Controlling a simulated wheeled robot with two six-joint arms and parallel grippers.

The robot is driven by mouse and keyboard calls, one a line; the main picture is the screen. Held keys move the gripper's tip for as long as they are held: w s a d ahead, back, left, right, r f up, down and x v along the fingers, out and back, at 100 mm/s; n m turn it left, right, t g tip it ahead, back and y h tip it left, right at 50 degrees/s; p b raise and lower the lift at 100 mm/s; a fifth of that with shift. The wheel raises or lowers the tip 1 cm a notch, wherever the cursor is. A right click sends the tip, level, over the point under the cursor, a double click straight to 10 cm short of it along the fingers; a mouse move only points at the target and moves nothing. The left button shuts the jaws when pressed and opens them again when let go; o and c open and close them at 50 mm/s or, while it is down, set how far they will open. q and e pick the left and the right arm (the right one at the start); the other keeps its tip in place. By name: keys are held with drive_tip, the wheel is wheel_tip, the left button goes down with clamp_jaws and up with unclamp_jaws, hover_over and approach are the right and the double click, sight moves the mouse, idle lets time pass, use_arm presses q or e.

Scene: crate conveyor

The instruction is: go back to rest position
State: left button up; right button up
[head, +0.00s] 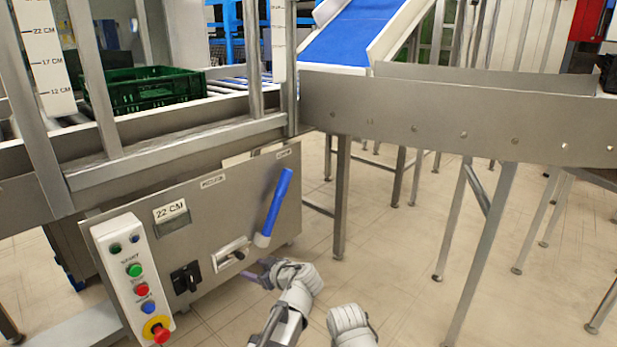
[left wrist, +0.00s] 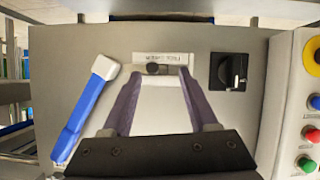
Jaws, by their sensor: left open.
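My left gripper (head: 266,272) is low in front of the machine's steel control panel (head: 205,230), near a small slotted fitting with a dark knob (head: 238,254). In the left wrist view the gripper (left wrist: 160,76) is open, its two purple fingers apart with nothing held between them. The dark knob (left wrist: 153,68) shows between the fingertips, under a label; I cannot tell how far away it is. A blue lever (head: 276,202) stands beside the fitting, and it also shows in the left wrist view (left wrist: 84,115). No right gripper fingers show.
A button box (head: 128,262) with a red emergency knob and a black rotary switch (head: 185,278) are on the panel's left. A green crate (head: 145,92) sits on the conveyor above. A steel side rail (head: 450,110) on legs runs right; open floor lies below.

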use_arm(q)
drive_tip(key=s+d+f+m+g+h, duration=0.2)
drive_tip(key=s+f+m+g+h, duration=0.7)
drive_tip(key=s, duration=0.9)
drive_tip(key=s+d+r+m+p, duration=0.5)
drive_tip(key=d+r+m+p, duration=0.15)
drive_tip(key=d+p, duration=0.4)
wheel_tip(320, 180, up, 38)
drive_tip(key=d+p, duration=0.1)
drive_tip(key=p, duration=3.6)
drive_tip(key=shift+s+r+y, duration=0.15)
drive_tip(key=shift+s+y, duration=0.15)
drive_tip(key=shift+n, duration=0.25)
